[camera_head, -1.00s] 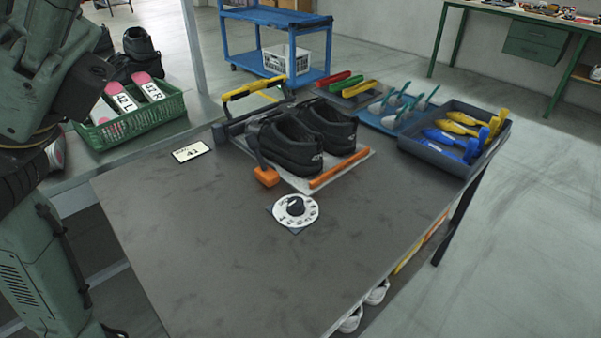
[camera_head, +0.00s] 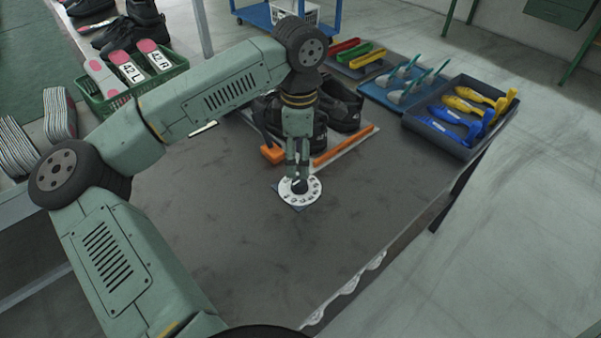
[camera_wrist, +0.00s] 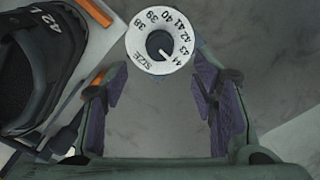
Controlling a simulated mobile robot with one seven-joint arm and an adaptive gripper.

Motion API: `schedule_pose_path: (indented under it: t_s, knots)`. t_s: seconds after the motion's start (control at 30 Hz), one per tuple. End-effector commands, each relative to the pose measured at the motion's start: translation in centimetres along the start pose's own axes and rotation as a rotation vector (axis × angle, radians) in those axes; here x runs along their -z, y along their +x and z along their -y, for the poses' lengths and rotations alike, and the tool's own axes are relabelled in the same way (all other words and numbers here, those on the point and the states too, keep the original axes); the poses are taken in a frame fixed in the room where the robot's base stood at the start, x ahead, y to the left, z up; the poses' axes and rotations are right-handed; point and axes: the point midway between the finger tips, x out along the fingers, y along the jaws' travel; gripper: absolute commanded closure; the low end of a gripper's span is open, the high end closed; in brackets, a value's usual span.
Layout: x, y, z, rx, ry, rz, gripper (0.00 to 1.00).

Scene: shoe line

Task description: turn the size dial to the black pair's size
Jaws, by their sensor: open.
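The size dial (camera_head: 313,191) is a white disc with a dark knob on a blue base, on the dark table in front of the black pair (camera_head: 343,108). The knob's small white mark appears to point towards 44. My gripper (camera_head: 297,178) is over the dial, pointing down. In the wrist view my gripper (camera_wrist: 160,72) is open and empty, with the dial just beyond its fingertips. A black shoe (camera_wrist: 30,85) there shows "42 L". My arm partly hides the pair in the head view.
An orange block (camera_head: 272,154) and an orange bar (camera_head: 343,146) lie close to the dial. A green basket (camera_head: 92,103) holds tagged items at the left. The table's front is clear. My arm mostly hides a white card (camera_head: 203,129).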

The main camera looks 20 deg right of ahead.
Motion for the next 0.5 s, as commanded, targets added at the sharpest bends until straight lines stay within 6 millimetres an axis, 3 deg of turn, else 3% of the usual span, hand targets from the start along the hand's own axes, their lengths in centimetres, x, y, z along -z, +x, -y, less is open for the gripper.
schedule_pose_path:
  t_s: [0.3, 0.5]
  knots:
    - [-0.1, 5.5, 0.1, 0.001, 0.000, 0.005, 0.47]
    - [-0.1, 7.1, 0.1, 0.000, 0.001, 0.004, 0.47]
